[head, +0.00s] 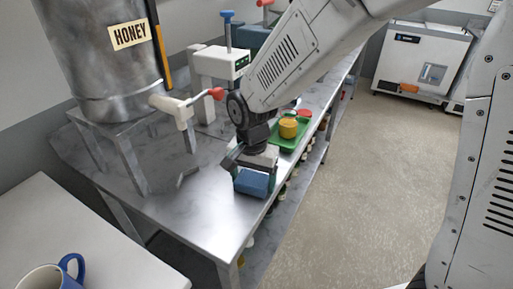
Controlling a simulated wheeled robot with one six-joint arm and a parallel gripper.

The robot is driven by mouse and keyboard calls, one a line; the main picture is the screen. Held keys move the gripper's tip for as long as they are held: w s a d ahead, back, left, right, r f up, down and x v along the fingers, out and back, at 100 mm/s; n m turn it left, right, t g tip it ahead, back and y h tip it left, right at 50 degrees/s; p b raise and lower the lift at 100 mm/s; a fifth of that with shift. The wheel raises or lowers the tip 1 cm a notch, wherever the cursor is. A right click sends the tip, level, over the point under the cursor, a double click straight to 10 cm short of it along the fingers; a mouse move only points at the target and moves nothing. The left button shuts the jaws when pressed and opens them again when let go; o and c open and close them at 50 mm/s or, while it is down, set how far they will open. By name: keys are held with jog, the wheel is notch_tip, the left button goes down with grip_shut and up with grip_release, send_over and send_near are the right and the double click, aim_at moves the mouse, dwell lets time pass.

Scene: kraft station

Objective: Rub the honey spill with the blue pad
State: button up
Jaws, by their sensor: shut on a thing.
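My gripper (257,158) points down over the steel table (205,205) and is shut on the blue pad (252,183). The pad is at or just above the tabletop near its right edge; I cannot tell if it touches. I see no clear honey spill; the pad, my gripper or my arm may hide it. The steel tank (100,58) labelled HONEY stands on a metal stand at the left, with a tap (178,108) that has a red-ended handle.
A green tray (287,142) with a yellow-orange jar (289,127) lies behind my gripper. A white device (218,65) with a blue knob stands behind the tap. A blue-handled mug (45,275) is on the near-left surface. The floor at right is open.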

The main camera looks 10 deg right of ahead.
aim_at(256, 174)
jog(key=shift+w+d+r, duration=0.25)
jog(key=shift+w+d, duration=0.25)
jog(key=shift+w, duration=0.1)
jog(key=shift+s+a+r, duration=0.1)
jog(key=shift+a+r, duration=0.05)
jog(key=shift+r, duration=3.55)
